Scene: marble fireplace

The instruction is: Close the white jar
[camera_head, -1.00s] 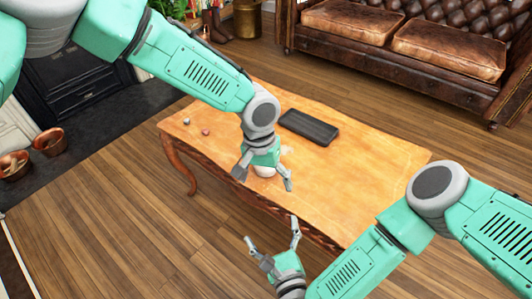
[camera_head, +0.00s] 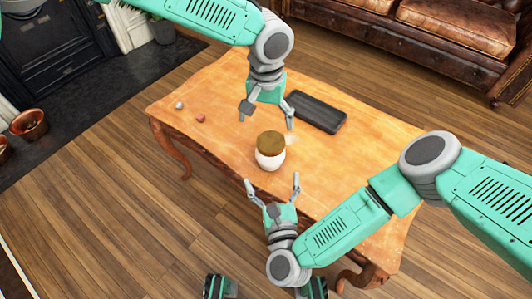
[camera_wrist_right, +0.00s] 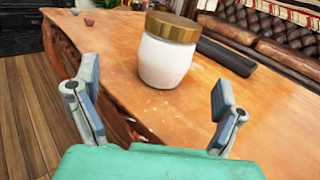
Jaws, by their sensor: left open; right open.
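The white jar (camera_head: 270,158) stands upright on the wooden table, near its front edge. A brown-gold lid (camera_head: 270,141) sits on top of it. In the right wrist view the jar (camera_wrist_right: 166,62) stands ahead of the fingers, with the lid (camera_wrist_right: 173,27) on its mouth; whether it is fastened I cannot tell. My left gripper (camera_head: 266,115) is open and empty, above and behind the jar, pointing down. My right gripper (camera_head: 272,190) is open and empty in front of the jar, at the table's near edge. Its fingers also show in the right wrist view (camera_wrist_right: 155,110), apart from the jar.
The wooden table (camera_head: 350,165) also holds a black tray (camera_head: 317,112) behind the jar. A small reddish object (camera_head: 200,118) and a pale one (camera_head: 179,105) lie at its left. A leather sofa (camera_head: 440,40) stands behind. The tabletop right of the jar is clear.

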